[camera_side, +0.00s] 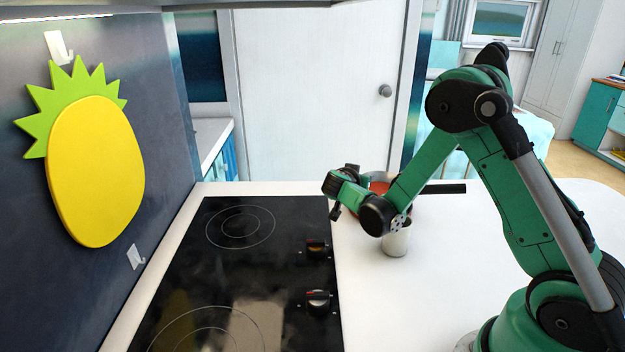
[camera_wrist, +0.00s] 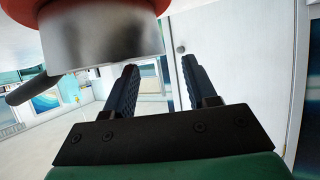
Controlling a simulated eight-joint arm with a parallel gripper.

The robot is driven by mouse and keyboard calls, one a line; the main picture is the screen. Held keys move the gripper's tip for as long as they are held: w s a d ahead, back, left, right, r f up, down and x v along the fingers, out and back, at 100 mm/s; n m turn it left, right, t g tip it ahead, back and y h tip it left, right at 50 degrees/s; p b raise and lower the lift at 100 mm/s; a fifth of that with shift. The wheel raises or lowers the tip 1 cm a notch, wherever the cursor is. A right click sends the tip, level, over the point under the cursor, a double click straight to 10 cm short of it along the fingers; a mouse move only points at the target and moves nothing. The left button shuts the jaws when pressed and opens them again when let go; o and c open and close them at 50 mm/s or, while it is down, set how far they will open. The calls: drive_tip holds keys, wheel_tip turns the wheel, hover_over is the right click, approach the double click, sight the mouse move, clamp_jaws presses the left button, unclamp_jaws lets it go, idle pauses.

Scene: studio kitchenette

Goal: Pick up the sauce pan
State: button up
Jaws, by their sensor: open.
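The sauce pan (camera_side: 381,187) stands on the white counter behind my forearm in the side view. My gripper (camera_side: 343,191) is beside the pan, near the hob's right edge. In the wrist view the two dark fingers of my gripper (camera_wrist: 158,66) are apart with nothing between them.
A white cup (camera_side: 396,242) stands on the counter below my wrist. A black hob (camera_side: 240,270) with two knobs lies to the left. A yellow pineapple board (camera_side: 95,170) hangs on the dark wall. The counter's right front is clear.

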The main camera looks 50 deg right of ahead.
drive_tip(key=x, duration=0.5)
drive_tip(key=shift+c, duration=0.3)
clamp_jaws()
drive_tip(key=shift+a, duration=0.1)
idle(1.0)
